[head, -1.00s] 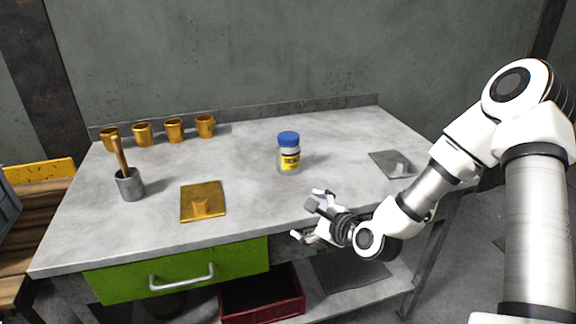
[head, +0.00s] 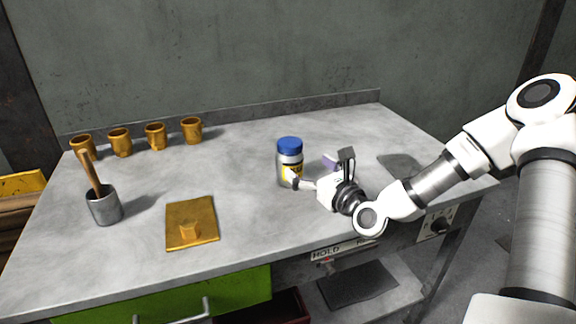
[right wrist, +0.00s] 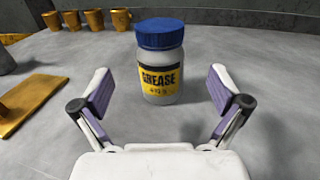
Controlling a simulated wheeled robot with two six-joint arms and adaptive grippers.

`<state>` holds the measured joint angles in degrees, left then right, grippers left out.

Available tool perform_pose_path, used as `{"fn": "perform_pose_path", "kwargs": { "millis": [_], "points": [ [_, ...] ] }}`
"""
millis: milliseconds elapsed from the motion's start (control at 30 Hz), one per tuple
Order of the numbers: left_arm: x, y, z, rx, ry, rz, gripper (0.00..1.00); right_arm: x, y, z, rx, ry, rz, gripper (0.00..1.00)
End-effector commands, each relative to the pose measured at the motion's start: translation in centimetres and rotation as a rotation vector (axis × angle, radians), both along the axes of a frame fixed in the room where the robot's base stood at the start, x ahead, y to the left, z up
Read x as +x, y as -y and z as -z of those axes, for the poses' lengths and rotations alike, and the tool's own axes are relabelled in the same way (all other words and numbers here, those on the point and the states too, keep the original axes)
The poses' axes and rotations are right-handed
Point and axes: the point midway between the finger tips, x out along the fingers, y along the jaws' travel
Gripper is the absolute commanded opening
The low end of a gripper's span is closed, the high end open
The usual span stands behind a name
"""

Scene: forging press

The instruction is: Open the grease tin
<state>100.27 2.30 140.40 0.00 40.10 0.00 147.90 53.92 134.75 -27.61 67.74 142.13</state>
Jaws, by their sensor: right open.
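The grease tin (head: 290,165) is a grey jar with a blue lid (head: 289,145) and a yellow and black label. It stands upright on the grey workbench with its lid on. In the right wrist view the tin (right wrist: 160,80) is ahead of and between the fingers of my right gripper (right wrist: 163,88), and its label reads GREASE. The right gripper (head: 313,172) is open and empty, just right of the tin in the head view. One finger overlaps the tin's lower right side there; I cannot tell if it touches. My left gripper is not in view.
A brass plate (head: 191,215) lies left of the tin, and a grey cup (head: 104,207) with a wooden-handled tool stands farther left. Several brass cups (head: 155,136) line the back left. A grey plate (head: 403,165) lies right, partly behind my arm. The bench behind the tin is clear.

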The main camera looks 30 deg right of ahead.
Motion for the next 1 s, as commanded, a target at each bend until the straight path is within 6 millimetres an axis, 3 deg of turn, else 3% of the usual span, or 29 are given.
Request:
{"fn": "perform_pose_path", "kwargs": {
  "millis": [33,133,367,600,867,1000],
  "points": [
    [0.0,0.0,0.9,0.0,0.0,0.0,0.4,0.0,0.0,2.1,-0.002,-0.007,-0.001,0.99],
    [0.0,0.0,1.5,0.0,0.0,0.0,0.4,0.0,0.0,4.3,-0.003,-0.006,-0.002,0.99],
    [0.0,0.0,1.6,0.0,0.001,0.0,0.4,2.6,-0.1,3.7,-0.007,-0.001,-0.003,0.99],
    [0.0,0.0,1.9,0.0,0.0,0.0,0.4,6.9,0.0,3.6,-0.007,-0.001,-0.001,0.99],
    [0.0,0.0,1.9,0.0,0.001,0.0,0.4,7.5,0.0,3.5,-0.002,-0.001,-0.001,0.99],
    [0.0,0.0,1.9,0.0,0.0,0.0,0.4,7.5,0.0,3.5,-0.002,-0.001,-0.001,0.53]
  ]
}}
